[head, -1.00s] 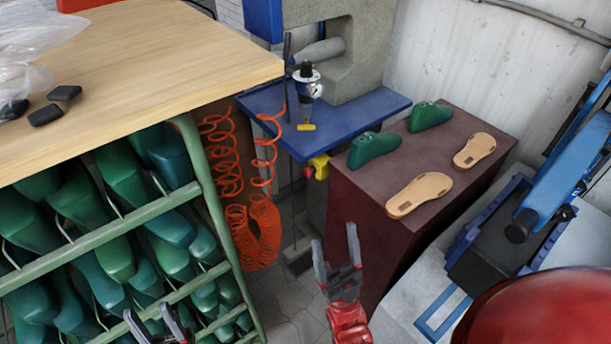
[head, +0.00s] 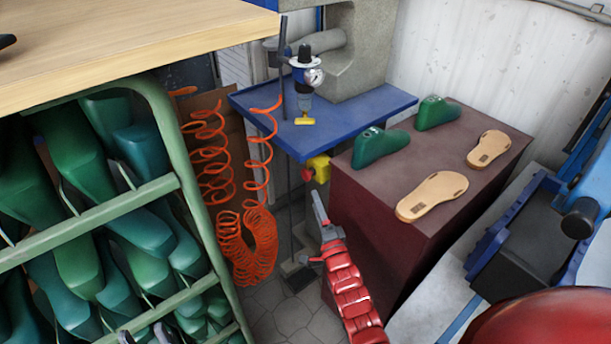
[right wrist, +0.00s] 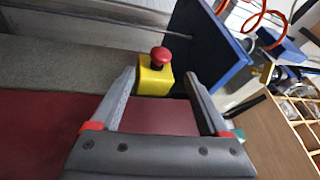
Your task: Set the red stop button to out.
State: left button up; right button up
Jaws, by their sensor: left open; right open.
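The red stop button (head: 307,174) sits on a yellow box (head: 320,167) under the front edge of the blue machine table. In the right wrist view the mushroom-shaped red button (right wrist: 159,55) stands up from its yellow box (right wrist: 155,81). A short dark collar shows between them. My right gripper (head: 317,228) is open and empty, below the button in the head view. In the right wrist view its fingers (right wrist: 164,70) lie either side of the box, seemingly short of it. My left gripper (head: 143,335) is open, mostly cut off at the bottom edge.
The blue table (head: 370,112) is above the box. A maroon block (head: 440,165) with green lasts and tan soles stands right of my right gripper. An orange coiled hose (head: 250,240) hangs left. A green rack (head: 90,222) of lasts stands under the wooden bench (head: 130,45).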

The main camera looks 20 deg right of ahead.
aim_at(307, 180)
jog(key=x, duration=1.1)
jog(key=shift+s+r, duration=0.1)
grip_shut()
jog(key=shift+a, duration=0.1)
dwell(1.0)
